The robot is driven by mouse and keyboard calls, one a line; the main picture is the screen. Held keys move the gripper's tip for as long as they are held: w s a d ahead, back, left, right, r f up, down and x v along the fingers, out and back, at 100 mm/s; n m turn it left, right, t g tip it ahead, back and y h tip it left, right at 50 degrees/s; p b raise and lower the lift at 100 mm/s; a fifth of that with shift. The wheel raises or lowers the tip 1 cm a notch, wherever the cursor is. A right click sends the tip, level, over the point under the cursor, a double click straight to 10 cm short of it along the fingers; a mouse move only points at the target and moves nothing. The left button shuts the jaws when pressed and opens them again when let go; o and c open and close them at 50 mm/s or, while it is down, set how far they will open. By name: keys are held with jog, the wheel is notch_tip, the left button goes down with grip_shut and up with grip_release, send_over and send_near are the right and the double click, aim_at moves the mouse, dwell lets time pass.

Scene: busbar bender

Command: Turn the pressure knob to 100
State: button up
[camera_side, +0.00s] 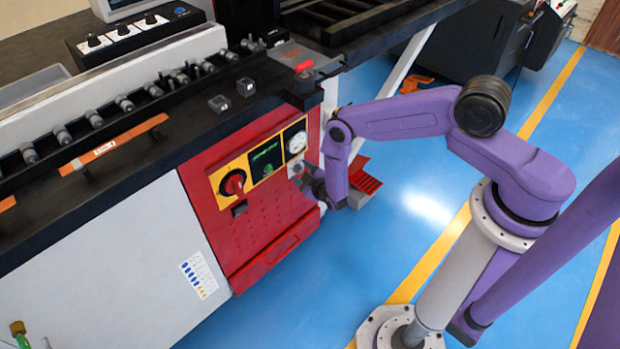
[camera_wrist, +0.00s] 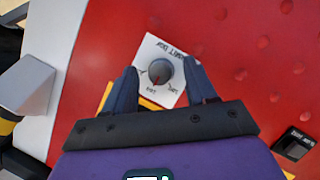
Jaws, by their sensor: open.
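The pressure knob (camera_wrist: 160,71) is a small round grey knob on a tilted white square plate (camera_wrist: 178,52) with dark printing. A thin reddish mark shows on its lower part, but the printed values are too small to read surely. My gripper (camera_wrist: 161,66) is open, with one dark fingertip on each side of the knob in the wrist view. I see no clear contact with it, and the depth between them is hard to judge. In the side view my gripper (camera_side: 304,176) is at the right end of the red front panel, just below a round white gauge (camera_side: 297,143); the knob is not clear there.
A larger red rotary switch (camera_side: 233,183) sits on the yellow-framed panel, left of a dark green-lit screen (camera_side: 266,160). A red-topped button (camera_side: 304,67) stands above on the machine. Blue floor (camera_side: 420,210) lies open to the right of the machine.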

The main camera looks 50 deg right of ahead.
jog(key=v, duration=1.7)
jog(key=shift+s+a, duration=0.15)
jog(key=d+r+m+y, duration=0.1)
jog(key=d+m+y, duration=0.2)
jog(key=d+m, duration=0.2)
jog(key=x, duration=1.1)
jog(key=a+x, duration=0.1)
jog(key=x, duration=0.5)
jog(key=shift+f, duration=0.15)
jog(key=shift+c, duration=0.3)
jog(key=c, duration=1)
